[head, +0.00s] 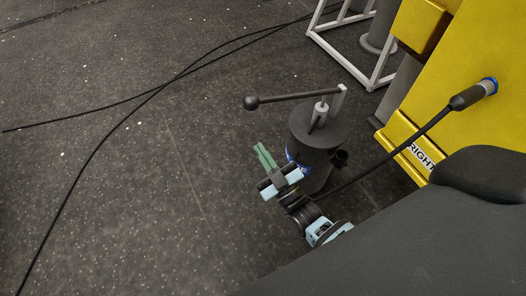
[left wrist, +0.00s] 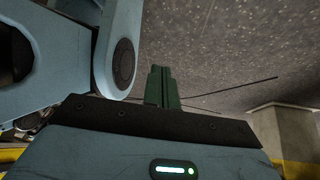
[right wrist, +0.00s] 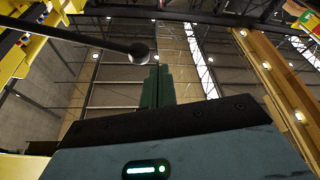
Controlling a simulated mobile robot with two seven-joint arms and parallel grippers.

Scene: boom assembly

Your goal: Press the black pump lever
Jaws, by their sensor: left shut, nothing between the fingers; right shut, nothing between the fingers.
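The black pump lever (head: 295,97) is a dark rod with a round knob at its left end. It sticks out to the left from the top of the dark cylindrical pump (head: 315,135), roughly level. In the right wrist view the lever (right wrist: 95,42) and its knob cross the upper left, above my fingers. My right gripper (head: 265,156) is shut and empty, with green fingers, beside the pump's left side and below the lever, apart from it. It also shows in the right wrist view (right wrist: 157,86). My left gripper (left wrist: 162,86) is shut and empty, and does not show in the head view.
A yellow machine (head: 480,60) marked RIGHT stands at the right. A black hose (head: 400,150) runs from its blue-ringed port down toward the pump. A white metal frame (head: 345,60) stands behind the pump. Black cables (head: 150,97) lie on the dark floor, which is otherwise open at left.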

